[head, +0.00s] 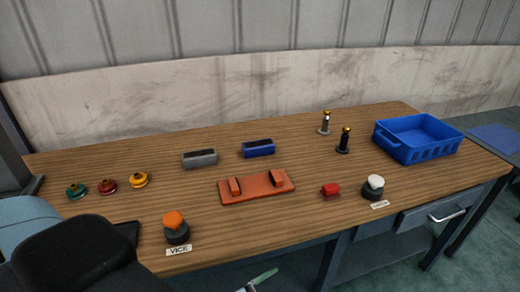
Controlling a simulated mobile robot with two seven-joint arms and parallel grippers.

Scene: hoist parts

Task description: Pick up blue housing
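The blue housing (258,149) is a small blue block with a dark top. It lies on the wooden bench (330,130), near the middle and behind the orange-red fixture plate. A grey housing (200,158) of the same shape lies to its left, apart from it. Nothing covers or touches the blue housing. Neither of my grippers can be made out in the head view.
The orange-red fixture (257,191) with two upright blocks lies in front. Green (76,191), red (108,186) and yellow (139,180) round parts sit left.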

